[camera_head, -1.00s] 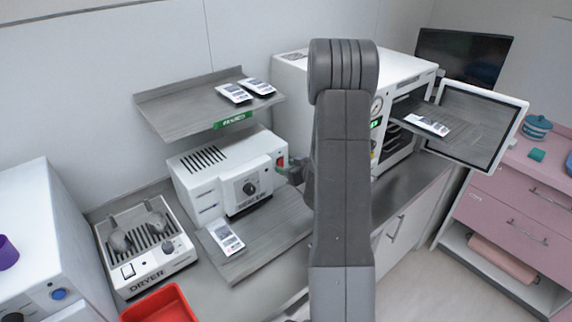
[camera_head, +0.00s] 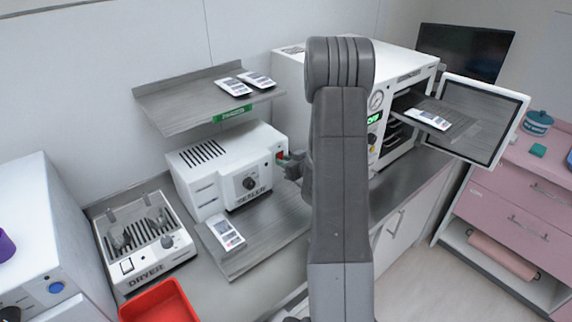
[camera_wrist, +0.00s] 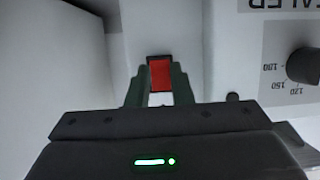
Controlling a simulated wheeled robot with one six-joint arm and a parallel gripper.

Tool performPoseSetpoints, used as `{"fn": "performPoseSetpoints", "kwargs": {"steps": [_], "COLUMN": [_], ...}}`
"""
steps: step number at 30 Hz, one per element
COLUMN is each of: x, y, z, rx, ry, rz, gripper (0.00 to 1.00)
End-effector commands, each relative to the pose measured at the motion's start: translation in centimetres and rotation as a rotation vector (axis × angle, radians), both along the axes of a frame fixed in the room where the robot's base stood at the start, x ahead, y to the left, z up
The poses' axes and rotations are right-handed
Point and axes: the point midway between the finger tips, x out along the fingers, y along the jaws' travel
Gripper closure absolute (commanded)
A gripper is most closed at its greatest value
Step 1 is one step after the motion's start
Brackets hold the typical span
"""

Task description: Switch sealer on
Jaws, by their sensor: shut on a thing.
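The sealer (camera_head: 217,160) is a white box with vents on top and a black dial, standing on a grey shelf board under a wall shelf. Its red switch (camera_head: 281,154) is on the right end of the front. In the wrist view the switch (camera_wrist: 161,75) is red in a dark frame, beside the dial (camera_wrist: 303,65). My gripper (camera_wrist: 161,92) has one finger on each side of the red switch and is shut on it. In the head view my gripper (camera_head: 290,162) is at the sealer's right end, partly hidden by my arm.
A pouch (camera_head: 226,233) lies before the sealer; two pouches (camera_head: 246,83) lie on the wall shelf (camera_head: 190,108). A dryer (camera_head: 145,240) and red tray (camera_head: 160,304) are left. Right stands a white autoclave (camera_head: 400,75), its door (camera_head: 503,122) open, with a pouch (camera_head: 428,119) on a tray.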

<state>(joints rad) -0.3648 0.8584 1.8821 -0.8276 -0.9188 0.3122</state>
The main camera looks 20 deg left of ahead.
Motion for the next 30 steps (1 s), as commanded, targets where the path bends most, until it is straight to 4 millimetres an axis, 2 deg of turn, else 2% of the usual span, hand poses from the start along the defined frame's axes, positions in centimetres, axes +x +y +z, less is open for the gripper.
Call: {"fn": "performPoseSetpoints", "kwargs": {"steps": [1, 12, 30], "x": [0.06, 0.06, 0.01], "y": [0.02, 0.01, -0.02], "z": [-0.70, -1.05, -0.57], "rx": [0.017, 0.128, 0.193], "ry": [-0.011, -0.077, -0.115], "rz": [-0.001, -0.002, 0.000], "gripper": [1.00, 1.00, 1.00]}}
